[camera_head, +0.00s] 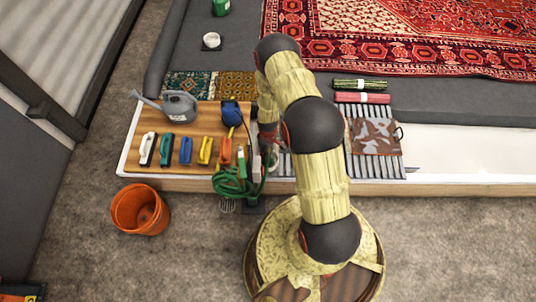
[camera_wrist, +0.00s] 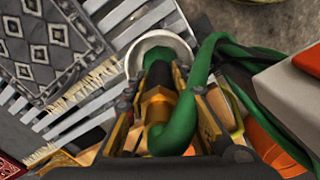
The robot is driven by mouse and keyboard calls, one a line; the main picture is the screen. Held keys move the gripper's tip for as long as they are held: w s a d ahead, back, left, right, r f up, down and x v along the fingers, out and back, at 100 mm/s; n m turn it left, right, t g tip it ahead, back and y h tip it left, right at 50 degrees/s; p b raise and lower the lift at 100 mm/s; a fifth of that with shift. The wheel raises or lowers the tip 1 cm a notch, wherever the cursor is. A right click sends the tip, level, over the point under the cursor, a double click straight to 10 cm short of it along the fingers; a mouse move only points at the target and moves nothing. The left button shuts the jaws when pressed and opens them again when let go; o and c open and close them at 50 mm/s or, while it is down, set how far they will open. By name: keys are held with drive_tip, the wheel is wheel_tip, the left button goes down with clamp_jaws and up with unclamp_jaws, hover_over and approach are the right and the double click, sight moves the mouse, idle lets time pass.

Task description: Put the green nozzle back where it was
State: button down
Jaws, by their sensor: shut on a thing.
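In the wrist view my gripper (camera_wrist: 160,75) is shut on a green nozzle (camera_wrist: 180,128) with a brass-coloured band. Its far green end lies over a round whitish rim (camera_wrist: 186,48). I cannot tell whether it touches that rim or is above it. A green hose (camera_wrist: 207,58) curves close by on the right. In the head view the hose (camera_head: 230,186) lies coiled at the front edge of the wooden board. My arm hides most of the gripper and the nozzle there.
The wooden board (camera_head: 135,160) carries a grey watering can (camera_head: 178,106), a blue item (camera_head: 231,113) and a row of coloured brushes or handles. A slatted grate (camera_head: 391,166) with a brown patterned cloth (camera_head: 375,136) lies right of my arm. An orange bucket (camera_head: 141,209) stands on the floor.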

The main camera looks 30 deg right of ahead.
drive_tip(key=c, duration=2)
unclamp_jaws()
drive_tip(key=shift+f, duration=0.15)
drive_tip(key=o, duration=0.5)
drive_tip(key=shift+r, duration=0.2)
